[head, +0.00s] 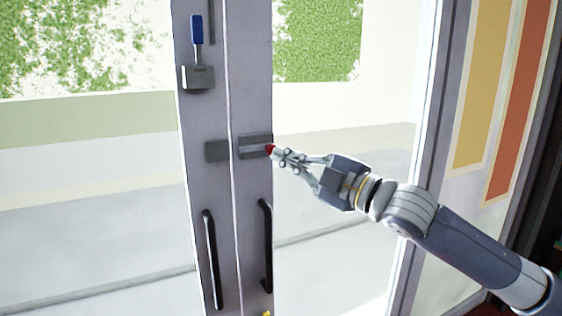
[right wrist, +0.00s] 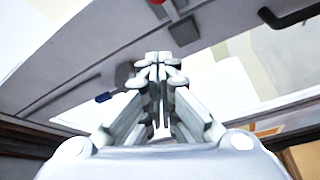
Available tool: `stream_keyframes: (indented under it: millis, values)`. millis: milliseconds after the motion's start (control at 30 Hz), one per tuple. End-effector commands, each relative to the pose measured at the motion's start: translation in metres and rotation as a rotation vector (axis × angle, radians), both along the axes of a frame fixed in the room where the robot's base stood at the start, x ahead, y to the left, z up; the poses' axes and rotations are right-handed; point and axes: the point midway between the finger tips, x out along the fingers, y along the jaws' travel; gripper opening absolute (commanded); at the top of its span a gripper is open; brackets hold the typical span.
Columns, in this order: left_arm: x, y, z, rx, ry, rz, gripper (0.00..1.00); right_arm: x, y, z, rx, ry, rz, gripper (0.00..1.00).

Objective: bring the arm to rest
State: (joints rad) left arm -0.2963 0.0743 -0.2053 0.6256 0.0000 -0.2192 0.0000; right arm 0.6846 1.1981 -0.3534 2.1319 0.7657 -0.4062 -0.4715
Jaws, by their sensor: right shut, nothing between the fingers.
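My right gripper (head: 276,152) is shut and empty, reaching in from the right in front of a glazed double door. Its fingertips overlap a small red part (head: 269,149) at the right end of a grey latch block (head: 253,142) in the head view; I cannot tell whether they touch. In the right wrist view the closed fingers (right wrist: 158,60) point up toward the grey door frame (right wrist: 110,60). Red parts (right wrist: 158,8) show past the fingertips there, apart from them in the picture. My left gripper is not in view.
A second grey block (head: 217,151) sits on the left door leaf. Above it is a grey padlock-like box (head: 198,78) with a blue-handled piece (head: 196,30). Two dark vertical door handles (head: 211,260) are below. Yellow and orange panels (head: 484,85) stand at right.

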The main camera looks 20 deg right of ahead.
Motion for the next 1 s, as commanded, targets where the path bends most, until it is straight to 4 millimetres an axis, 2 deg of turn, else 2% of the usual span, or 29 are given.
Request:
stream_keyframes:
  millis: [167, 533, 667, 767, 867, 967, 1000]
  values:
    - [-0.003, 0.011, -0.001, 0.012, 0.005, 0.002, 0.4, -0.001, -0.001, 0.0, 0.001, 0.0, 0.0, 0.0]
    - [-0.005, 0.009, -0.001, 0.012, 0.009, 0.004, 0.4, 0.0, -0.001, -0.001, 0.001, 0.001, -0.001, 0.0]
    - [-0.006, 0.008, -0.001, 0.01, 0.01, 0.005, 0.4, 0.015, -0.012, -0.017, 0.037, 0.031, -0.025, 0.0]
    - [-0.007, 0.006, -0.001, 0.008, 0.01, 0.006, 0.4, 0.043, -0.035, -0.054, 0.107, 0.096, -0.075, 0.0]
    - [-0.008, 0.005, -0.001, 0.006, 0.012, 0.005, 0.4, 0.075, -0.064, -0.113, 0.192, 0.185, -0.148, 0.0]
    - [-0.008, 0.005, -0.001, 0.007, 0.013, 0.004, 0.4, 0.096, -0.091, -0.183, 0.266, 0.28, -0.225, 0.0]
    - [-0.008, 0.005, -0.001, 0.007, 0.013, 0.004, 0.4, 0.101, -0.1, -0.212, 0.292, 0.318, -0.256, 0.0]
